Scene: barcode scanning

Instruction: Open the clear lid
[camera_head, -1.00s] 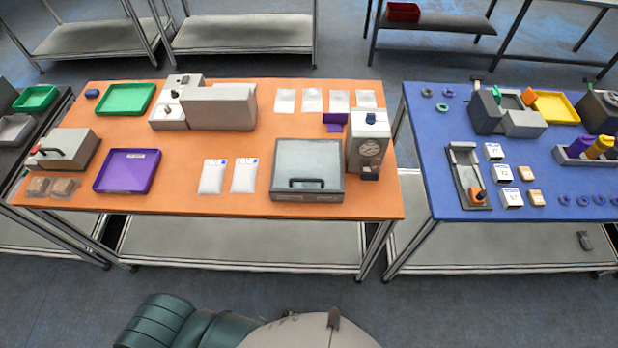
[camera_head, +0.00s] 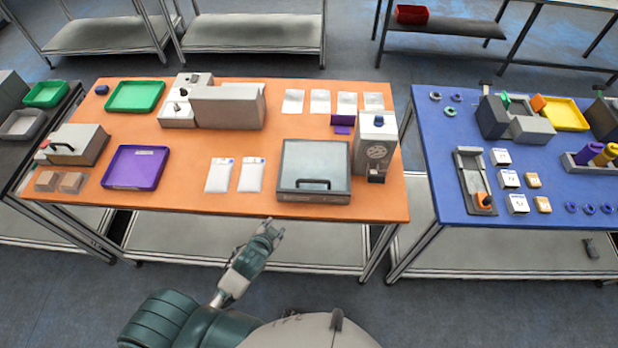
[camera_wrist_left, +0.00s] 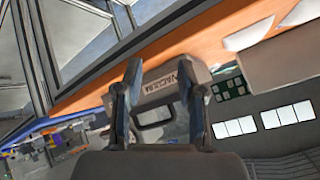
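The clear lid (camera_head: 316,160) is a see-through panel with a dark bar handle (camera_head: 312,184) along its front. It lies shut on a grey box at the front right of the orange table. My left gripper (camera_head: 271,228) is in front of the table edge, left of and nearer than the box, apart from the handle. In the left wrist view its two fingers (camera_wrist_left: 158,100) stand apart with nothing held. A grey unit lettered VACUUM (camera_wrist_left: 170,84) shows beyond them; I cannot tell surely whether it is the lidded box. My right gripper is not in view.
A grey machine (camera_head: 375,145) stands close to the right of the box. Two white packets (camera_head: 220,175) lie to its left, then a purple tray (camera_head: 136,167). The orange table's front edge (camera_head: 240,212) lies between my gripper and these things.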

